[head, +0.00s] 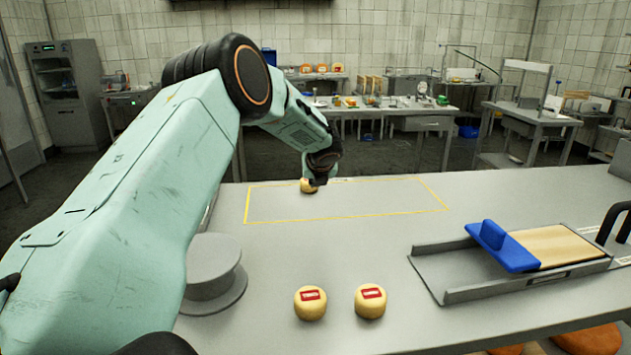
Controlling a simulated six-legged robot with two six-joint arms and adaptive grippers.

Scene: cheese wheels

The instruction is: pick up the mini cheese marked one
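A small round pale-yellow cheese (307,187) is at the far left part of a yellow outlined rectangle (246,205) on the grey table. My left gripper (317,180) is right at this cheese, reaching down over its right side. The fingers are dark and small, so I cannot tell whether they grip it. No label shows on this cheese. Two more mini cheeses stand near the front of the table, one on the left (310,306) and one on the right (370,305). Both have red labels with white writing too small to read surely. My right gripper is not in view.
A grey round stand (213,262) is at the left, partly behind my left arm. At the right lies a metal tray (450,290) with a blue block (503,246) and a tan board (556,246). The middle of the table is clear.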

